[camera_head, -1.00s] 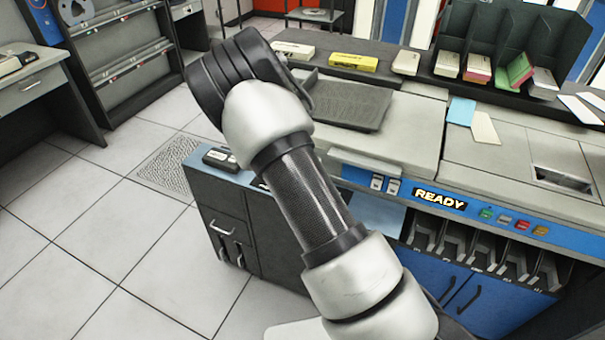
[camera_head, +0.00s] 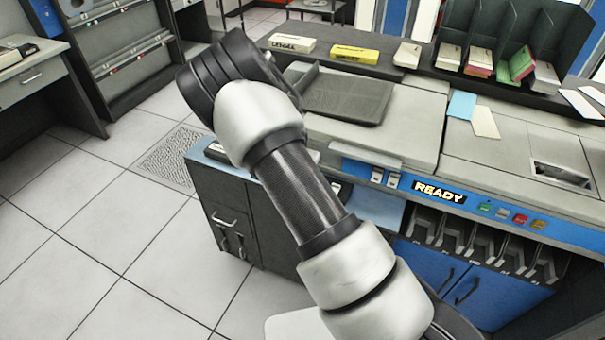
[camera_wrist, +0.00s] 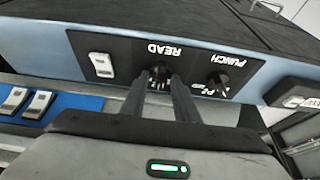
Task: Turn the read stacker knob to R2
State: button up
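The READ knob (camera_wrist: 160,73) is a small dark knob on a black panel (camera_wrist: 125,52) in the wrist view, upside down there. The READ label sits beside it. My gripper (camera_wrist: 160,84) has its two dark fingers apart, one on each side of this knob. I see no clear grip on it. The fingertips partly cover the knob's marks, so its setting cannot be read. In the head view my arm hides the gripper and the knob.
A PUNCH knob (camera_wrist: 219,82) is close on the right of the same panel, and a white rocker switch (camera_wrist: 101,65) is on its left. The machine's READY sign (camera_head: 439,192) is lit. Card boxes, such as the yellow one (camera_head: 355,54), stand on the back shelf.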

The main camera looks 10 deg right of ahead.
jog(key=shift+r, duration=0.1)
jog(key=p+v, duration=0.2)
jog(key=v, duration=1.5)
jog(key=shift+r, duration=0.15)
jog(key=s+d+r+n+t+y+p, duration=0.1)
jog(key=s+r+n+p, duration=0.5)
jog(key=s+r, duration=2.2)
jog(key=d+n+y, duration=0.1)
jog(key=d, duration=0.1)
jog(key=shift+s+d+t+y+p, duration=0.2)
jog(key=shift+d+t+y+p, duration=0.1)
jog(key=shift+t+y+p, duration=0.1)
jog(key=shift+r, duration=0.1)
